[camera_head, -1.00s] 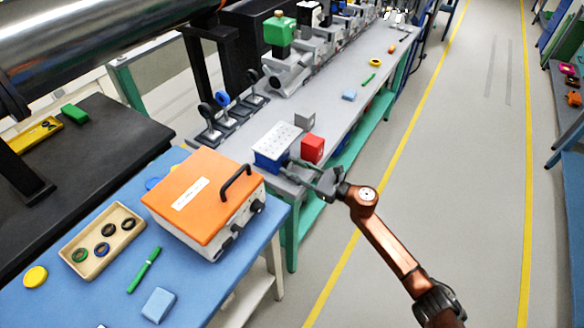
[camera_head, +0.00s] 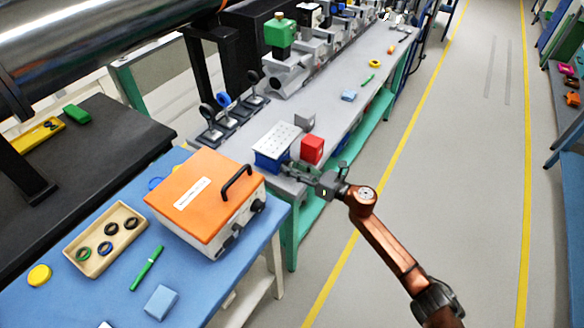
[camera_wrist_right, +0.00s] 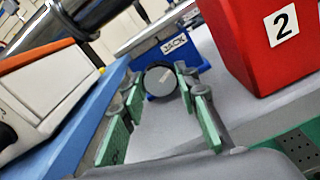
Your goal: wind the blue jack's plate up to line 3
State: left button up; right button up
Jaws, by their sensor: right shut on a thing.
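The blue jack (camera_head: 267,163) stands at the near end of the grey bench, with a white perforated plate (camera_head: 277,140) on top. Its blue body with a "JACK" label (camera_wrist_right: 174,44) also shows in the wrist view. A dark grey round knob (camera_wrist_right: 160,81) faces the wrist camera on the jack's front. My right gripper (camera_head: 297,170) is at the jack's right side. In the wrist view its green-padded fingers (camera_wrist_right: 160,88) lie on both sides of the knob and are shut on it. The height lines cannot be made out. My left gripper is out of view.
A red block marked 2 (camera_wrist_right: 268,45) stands close to the right of the jack, with a grey block (camera_head: 304,120) behind it. An orange-lidded case (camera_head: 200,193) is on the blue table at the near left. The aisle floor on the right is clear.

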jog(key=o, duration=1.1)
jog(key=shift+o, duration=0.2)
jog(key=v, duration=1.2)
jog(key=shift+f, duration=0.1)
